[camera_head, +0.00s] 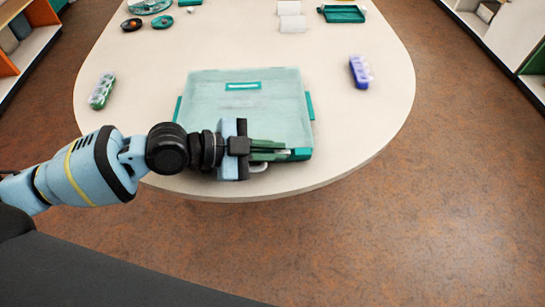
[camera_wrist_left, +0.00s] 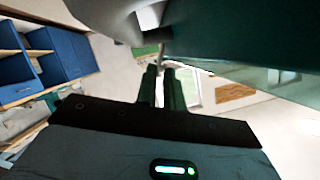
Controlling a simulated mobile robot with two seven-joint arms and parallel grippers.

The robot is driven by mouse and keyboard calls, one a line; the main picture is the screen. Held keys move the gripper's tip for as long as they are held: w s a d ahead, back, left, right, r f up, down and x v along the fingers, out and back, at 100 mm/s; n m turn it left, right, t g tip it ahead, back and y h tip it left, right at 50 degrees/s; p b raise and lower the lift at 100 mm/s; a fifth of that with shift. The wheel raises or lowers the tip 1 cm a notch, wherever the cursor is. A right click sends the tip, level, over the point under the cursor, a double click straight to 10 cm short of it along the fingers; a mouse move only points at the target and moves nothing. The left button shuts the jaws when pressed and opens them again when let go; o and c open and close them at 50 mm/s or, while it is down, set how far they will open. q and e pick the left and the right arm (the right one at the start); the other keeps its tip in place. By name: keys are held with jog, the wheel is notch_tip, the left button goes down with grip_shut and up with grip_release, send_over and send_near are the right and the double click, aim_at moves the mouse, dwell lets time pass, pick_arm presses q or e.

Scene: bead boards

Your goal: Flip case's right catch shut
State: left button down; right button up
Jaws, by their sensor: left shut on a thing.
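The case (camera_head: 245,85) has a translucent pale teal lid with a teal label and lies near the table's front edge. The lid looks down, though my arm hides part of its front. The right catch (camera_head: 301,154) is a darker teal piece at the case's front right corner. My left gripper (camera_head: 287,152) reaches along the front side from the left, with its green fingers closed at the catch. In the left wrist view the fingertips (camera_wrist_left: 161,68) are close together beside the case's teal wall (camera_wrist_left: 240,45). The exact grip and catch angle are unclear. My right gripper is out of view.
A pale handle (camera_head: 259,167) shows below my gripper at the case front. A green bead box (camera_head: 102,91) is at left and a purple one (camera_head: 359,72) at right. Trays and small dishes (camera_head: 162,22) stand farther back.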

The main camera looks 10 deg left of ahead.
pick_arm(q)
jog(key=c, duration=1.5)
grip_release()
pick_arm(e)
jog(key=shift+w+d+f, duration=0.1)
pick_arm(q)
jog(key=shift+r, duration=0.15)
jog(key=s+d+r+p, duration=0.1)
jog(key=s+r+p, duration=0.1)
jog(key=s, duration=0.6)
jog(key=s+d+r+p, duration=0.1)
jog(key=s+r+p, duration=0.1)
jog(key=s, duration=0.5)
jog(key=shift+s+d+r, duration=0.35)
jog(key=shift+d, duration=0.05)
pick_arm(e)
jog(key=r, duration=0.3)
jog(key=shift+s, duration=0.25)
